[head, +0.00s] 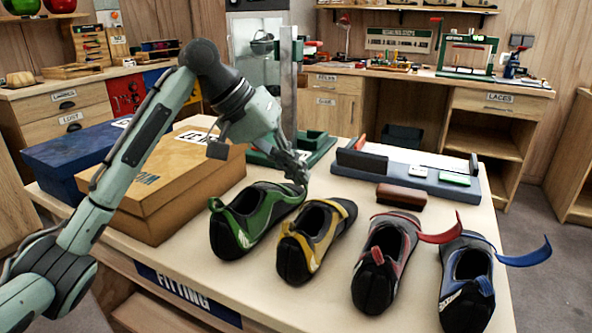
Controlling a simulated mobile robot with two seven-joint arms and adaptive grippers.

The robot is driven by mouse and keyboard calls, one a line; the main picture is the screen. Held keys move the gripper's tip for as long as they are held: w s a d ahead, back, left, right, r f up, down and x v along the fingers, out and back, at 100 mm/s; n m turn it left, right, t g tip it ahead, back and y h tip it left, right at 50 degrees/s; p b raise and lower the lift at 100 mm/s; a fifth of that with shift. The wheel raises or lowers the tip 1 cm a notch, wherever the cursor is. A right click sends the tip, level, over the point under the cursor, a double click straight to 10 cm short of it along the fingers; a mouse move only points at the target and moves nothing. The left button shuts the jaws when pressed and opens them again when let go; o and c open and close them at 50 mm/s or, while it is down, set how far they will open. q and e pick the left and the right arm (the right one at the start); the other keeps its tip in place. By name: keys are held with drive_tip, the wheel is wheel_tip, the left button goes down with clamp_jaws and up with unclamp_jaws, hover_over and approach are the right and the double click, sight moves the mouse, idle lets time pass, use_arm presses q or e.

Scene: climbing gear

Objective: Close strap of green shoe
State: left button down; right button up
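The green shoe (252,218) stands on the table (205,262), heel towards me and toe pointing away. My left gripper (299,178) points down at the far right part of the green shoe, close to its strap area. The fingertips are small and dark, so I cannot tell whether they are open or touch the strap. No strap sticks out from the green shoe to the right; its strap is partly hidden by the gripper. My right gripper is out of view.
A yellow shoe (307,246) stands just right of the green one, its strap lying across. Red (377,273) and blue (466,297) shoes have straps sticking out right. Orange-brown (160,190) and blue (58,152) boxes stand left. A brown brush-like block (401,196) and grey-blue tray (350,170) lie behind.

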use_arm(q)
drive_tip(key=shift+w+a+r+n+g+h, duration=0.1)
drive_tip(key=shift+w+a+n+g+h, duration=0.25)
drive_tip(key=shift+a+h, duration=0.6)
drive_tip(key=shift+w+a+r+n+g+h, duration=0.1)
drive_tip(key=shift+w+a+n+g+h, duration=0.2)
drive_tip(key=shift+a+h, duration=0.65)
drive_tip(key=shift+w+a+r+n+g+h, duration=0.1)
drive_tip(key=shift+w+a+n+g+h, duration=0.25)
drive_tip(key=shift+a+h, duration=0.6)
drive_tip(key=shift+d+h, duration=0.3)
drive_tip(key=shift+h, duration=0.05)
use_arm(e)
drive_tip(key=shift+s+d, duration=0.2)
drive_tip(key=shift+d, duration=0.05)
use_arm(q)
drive_tip(key=shift+w, duration=0.1)
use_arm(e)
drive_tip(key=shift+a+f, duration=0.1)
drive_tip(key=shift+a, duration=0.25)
